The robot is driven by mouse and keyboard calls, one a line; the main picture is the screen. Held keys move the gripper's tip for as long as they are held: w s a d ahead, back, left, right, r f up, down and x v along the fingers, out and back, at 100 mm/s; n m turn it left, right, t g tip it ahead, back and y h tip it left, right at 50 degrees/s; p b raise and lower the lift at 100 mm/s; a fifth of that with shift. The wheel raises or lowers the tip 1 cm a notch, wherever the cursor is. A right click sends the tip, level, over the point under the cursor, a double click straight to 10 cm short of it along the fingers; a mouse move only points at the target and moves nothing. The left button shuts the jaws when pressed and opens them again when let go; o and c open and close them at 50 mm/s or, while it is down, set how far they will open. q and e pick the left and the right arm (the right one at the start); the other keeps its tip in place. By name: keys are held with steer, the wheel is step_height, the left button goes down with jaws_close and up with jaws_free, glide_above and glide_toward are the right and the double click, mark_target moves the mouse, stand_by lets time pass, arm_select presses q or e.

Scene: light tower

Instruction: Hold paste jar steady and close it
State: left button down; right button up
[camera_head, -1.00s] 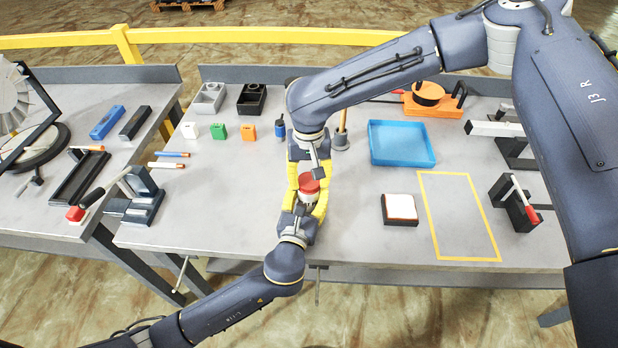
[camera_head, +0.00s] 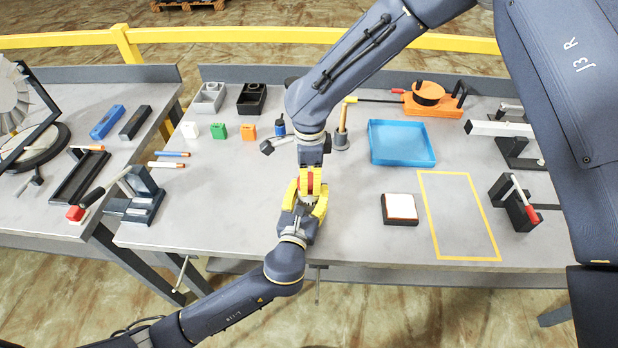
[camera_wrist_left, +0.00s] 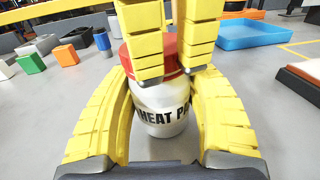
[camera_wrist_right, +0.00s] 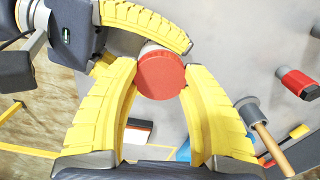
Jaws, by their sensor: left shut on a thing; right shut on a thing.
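The paste jar is a silvery-white cylinder (camera_wrist_left: 160,112) with black lettering, standing upright on the table in the left wrist view. A red lid (camera_wrist_right: 160,76) sits on its top. My left gripper (camera_head: 306,208) is shut around the jar's body, one yellow finger on each side. My right gripper (camera_head: 310,182) comes from above and is shut on the red lid, its fingers on opposite sides of it. In the head view the fingers hide most of the jar and only a bit of the lid shows.
A blue tray (camera_head: 402,143) and a black block with a white top (camera_head: 400,208) lie to the right. White, green (camera_head: 219,131) and orange (camera_head: 248,131) blocks stand to the left. A brush-like tool in a holder (camera_head: 341,138) stands close behind my right gripper.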

steer(key=o, duration=0.7)
steer(key=shift+c, duration=0.2)
steer(key=shift+r, duration=2.25)
steer(key=shift+o, duration=0.4)
